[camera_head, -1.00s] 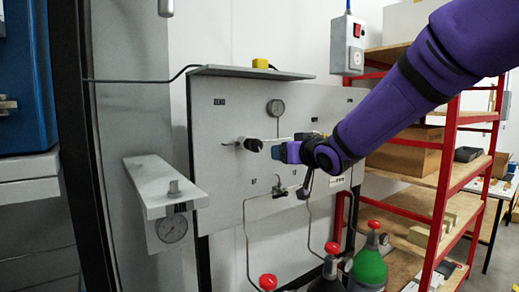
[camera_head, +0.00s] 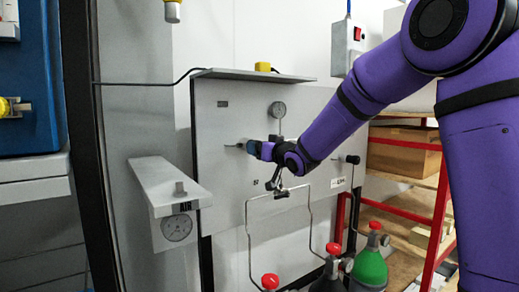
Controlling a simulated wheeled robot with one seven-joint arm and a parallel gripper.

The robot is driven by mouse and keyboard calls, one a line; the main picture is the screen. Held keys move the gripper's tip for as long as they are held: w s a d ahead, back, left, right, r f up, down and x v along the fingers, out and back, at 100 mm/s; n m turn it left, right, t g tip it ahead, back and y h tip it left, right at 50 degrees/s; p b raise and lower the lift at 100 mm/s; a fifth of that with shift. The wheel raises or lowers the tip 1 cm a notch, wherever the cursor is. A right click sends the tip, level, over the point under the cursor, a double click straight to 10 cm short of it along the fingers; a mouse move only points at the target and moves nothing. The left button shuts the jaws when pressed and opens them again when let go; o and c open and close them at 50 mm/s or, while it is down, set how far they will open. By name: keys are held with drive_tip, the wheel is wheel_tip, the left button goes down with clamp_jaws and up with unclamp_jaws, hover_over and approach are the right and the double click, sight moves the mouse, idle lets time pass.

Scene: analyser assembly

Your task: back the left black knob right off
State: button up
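My gripper (camera_head: 250,148) is at the left valve on the grey panel (camera_head: 228,185), where the left black knob sits. The gripper covers the knob, so I cannot see the knob itself. A second black knob (camera_head: 352,159) shows on the right side of the panel, clear of my arm.
A grey bracket with a gauge (camera_head: 177,228) juts out at left. Red shelving (camera_head: 399,219) stands at right.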

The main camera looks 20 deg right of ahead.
drive_tip(key=shift+w+a, duration=0.25)
drive_tip(key=shift+w, duration=0.45)
drive_tip(key=shift+c, duration=0.4)
drive_tip(key=c, duration=0.8)
drive_tip(key=shift+c, duration=0.2)
drive_tip(key=shift+n, duration=0.3)
